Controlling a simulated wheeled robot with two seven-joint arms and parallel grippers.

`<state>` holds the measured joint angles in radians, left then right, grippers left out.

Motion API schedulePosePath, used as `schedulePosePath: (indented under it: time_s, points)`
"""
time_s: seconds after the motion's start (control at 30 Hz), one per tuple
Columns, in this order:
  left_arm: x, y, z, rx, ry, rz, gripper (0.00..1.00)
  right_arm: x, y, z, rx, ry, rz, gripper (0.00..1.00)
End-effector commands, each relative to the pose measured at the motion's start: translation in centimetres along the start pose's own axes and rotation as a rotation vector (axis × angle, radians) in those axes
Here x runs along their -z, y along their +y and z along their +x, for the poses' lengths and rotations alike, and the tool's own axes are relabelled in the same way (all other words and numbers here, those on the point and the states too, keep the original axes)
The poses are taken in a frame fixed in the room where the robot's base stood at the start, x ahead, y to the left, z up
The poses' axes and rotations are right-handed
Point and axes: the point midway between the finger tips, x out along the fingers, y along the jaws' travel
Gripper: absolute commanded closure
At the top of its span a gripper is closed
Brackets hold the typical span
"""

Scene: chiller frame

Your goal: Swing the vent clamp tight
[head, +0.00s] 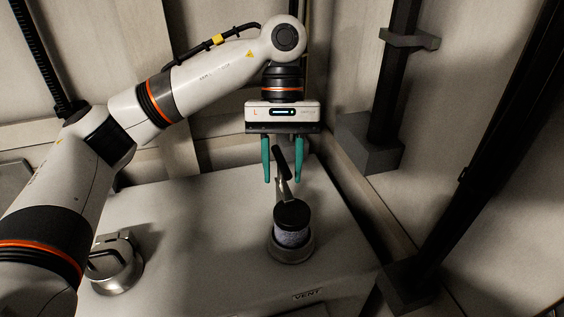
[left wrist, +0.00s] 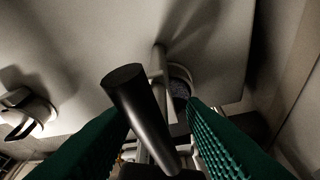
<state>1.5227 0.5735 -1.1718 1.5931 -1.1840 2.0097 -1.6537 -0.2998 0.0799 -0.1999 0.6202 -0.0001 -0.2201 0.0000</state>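The vent (head: 291,237) stands on the pale cabinet top, with a black round cap (head: 292,214) over a speckled grey body and a metal ring at its foot. The clamp lever rises steeply behind the cap, with a black handle (head: 279,160) on a grey metal arm (head: 286,190). My left gripper (head: 281,181) points down with its green fingers spread, one on each side of the handle. In the left wrist view the handle (left wrist: 142,112) lies between the open fingers (left wrist: 158,112), nearer the left one; whether it touches is unclear. My right gripper is not in view.
A round metal fitting with a dark handle (head: 113,265) sits on the cabinet top (head: 190,230) at left. A "VENT" label (head: 307,295) is at the front edge. Dark posts (head: 395,90) and a wall stand close on the right. The top between the fittings is clear.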

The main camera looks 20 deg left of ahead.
Motion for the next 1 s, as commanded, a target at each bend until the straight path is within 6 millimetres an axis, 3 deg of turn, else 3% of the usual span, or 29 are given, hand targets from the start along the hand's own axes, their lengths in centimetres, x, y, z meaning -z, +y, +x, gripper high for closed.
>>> schedulePosePath:
  time_s: [0.27, 0.7, 1.0]
  points:
    - [0.0, 0.0, -1.2, 0.0, -0.002, -0.002, 0.62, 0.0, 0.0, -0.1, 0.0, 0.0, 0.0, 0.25]
    - [0.1, -0.1, -9.4, 0.0, -0.005, -0.004, 0.62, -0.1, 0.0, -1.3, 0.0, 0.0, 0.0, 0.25]
    - [0.0, -0.1, -12.0, -0.001, -0.001, 0.0, 0.62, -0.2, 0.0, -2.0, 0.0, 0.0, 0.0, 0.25]
